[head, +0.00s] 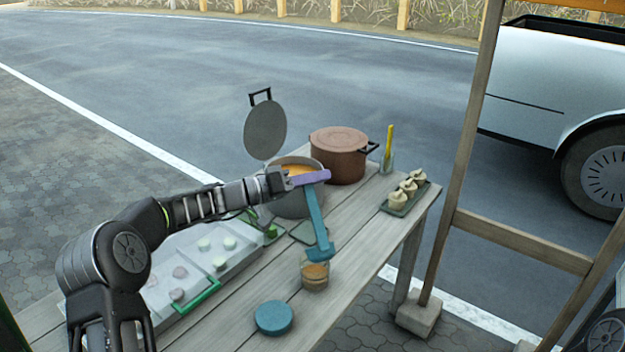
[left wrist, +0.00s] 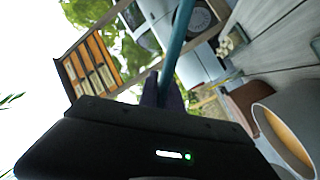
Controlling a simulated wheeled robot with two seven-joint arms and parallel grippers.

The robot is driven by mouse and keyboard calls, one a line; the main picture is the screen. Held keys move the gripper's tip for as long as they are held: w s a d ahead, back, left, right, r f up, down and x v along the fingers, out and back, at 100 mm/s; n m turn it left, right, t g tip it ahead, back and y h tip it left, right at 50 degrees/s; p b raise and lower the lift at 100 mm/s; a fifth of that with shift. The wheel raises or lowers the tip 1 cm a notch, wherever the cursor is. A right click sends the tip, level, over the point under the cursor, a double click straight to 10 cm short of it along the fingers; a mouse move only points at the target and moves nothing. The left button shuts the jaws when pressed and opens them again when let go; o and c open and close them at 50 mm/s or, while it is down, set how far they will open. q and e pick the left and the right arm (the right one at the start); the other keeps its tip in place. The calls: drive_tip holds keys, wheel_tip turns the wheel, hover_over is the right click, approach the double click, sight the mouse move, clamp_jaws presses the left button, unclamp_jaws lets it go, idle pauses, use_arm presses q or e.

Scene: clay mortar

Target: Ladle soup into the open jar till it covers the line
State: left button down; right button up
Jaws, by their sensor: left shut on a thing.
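My left gripper (head: 312,178), with purple fingers, is shut on the upper end of a blue ladle (head: 317,215). The ladle's handle also shows in the left wrist view (left wrist: 178,40). The ladle hangs down, its head just above or at the mouth of the open glass jar (head: 315,283); I cannot tell whether they touch. Orange-brown soup shows in the jar; its line cannot be made out. The grey soup pot (head: 290,203) stands open behind, with orange soup (left wrist: 285,135) inside. What the ladle's bowl holds is hidden. My right gripper is out of view.
A blue round lid (head: 273,317) lies in front of the jar. A lidded brown pot (head: 338,155), a glass with a yellow stick (head: 389,148) and a tray of dumplings (head: 397,210) stand at the back right. A white tray (head: 203,266) lies left. A wooden post (head: 465,150) rises right.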

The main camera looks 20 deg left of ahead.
use_arm(q)
drive_tip(key=s+d+m+b, duration=0.8)
drive_tip(key=s+b, duration=0.2)
drive_tip(key=b, duration=1.3)
drive_tip(key=shift+f+m+b, duration=0.3)
drive_tip(key=shift+f+m, duration=0.05)
drive_tip(key=shift+m, duration=0.05)
drive_tip(key=shift+a+r, duration=0.1)
wheel_tip(320, 180, up, 5)
drive_tip(key=shift+f+p, duration=0.1)
drive_tip(key=shift+p, duration=1.05)
idle(0.7)
drive_tip(key=shift+b, duration=0.5)
